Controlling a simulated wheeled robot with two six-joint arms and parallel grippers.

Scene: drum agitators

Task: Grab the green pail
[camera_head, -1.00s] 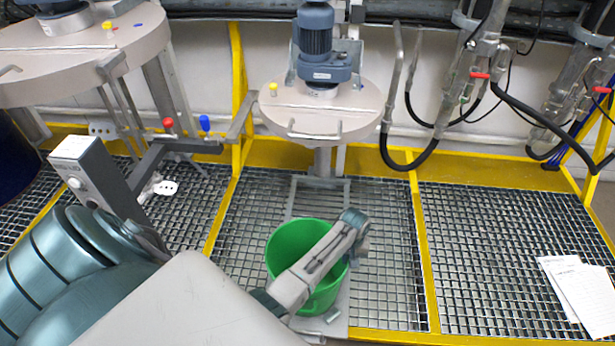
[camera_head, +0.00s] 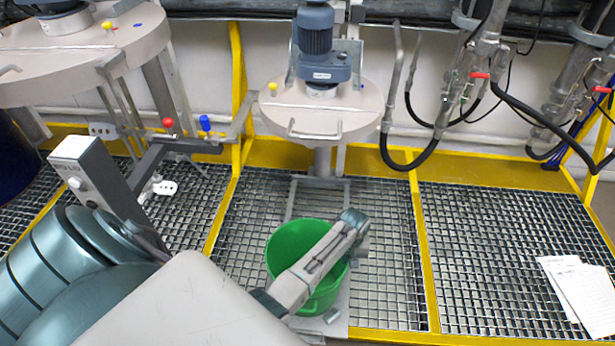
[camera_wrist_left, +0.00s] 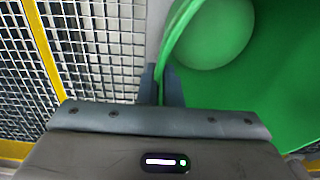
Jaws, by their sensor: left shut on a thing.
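The green pail (camera_head: 285,245) stands upright on a grey plate over the metal grating, in the lower middle of the head view. My left arm crosses in front of it and hides part of its inside and rim. My left gripper (camera_head: 357,254) is at the pail's right rim in the head view; its fingertips are hard to make out there. In the left wrist view, the two dark fingers (camera_wrist_left: 161,86) are shut on the wall of the pail (camera_wrist_left: 235,80), one finger inside and one outside. My right gripper is in neither view.
A round mixer lid with a blue motor (camera_head: 317,50) stands behind the pail. Yellow rails (camera_head: 422,260) divide the grating. A grey control box (camera_head: 95,170) is at the left. Black hoses (camera_head: 408,162) hang at the right back. Papers (camera_head: 578,290) lie at the far right.

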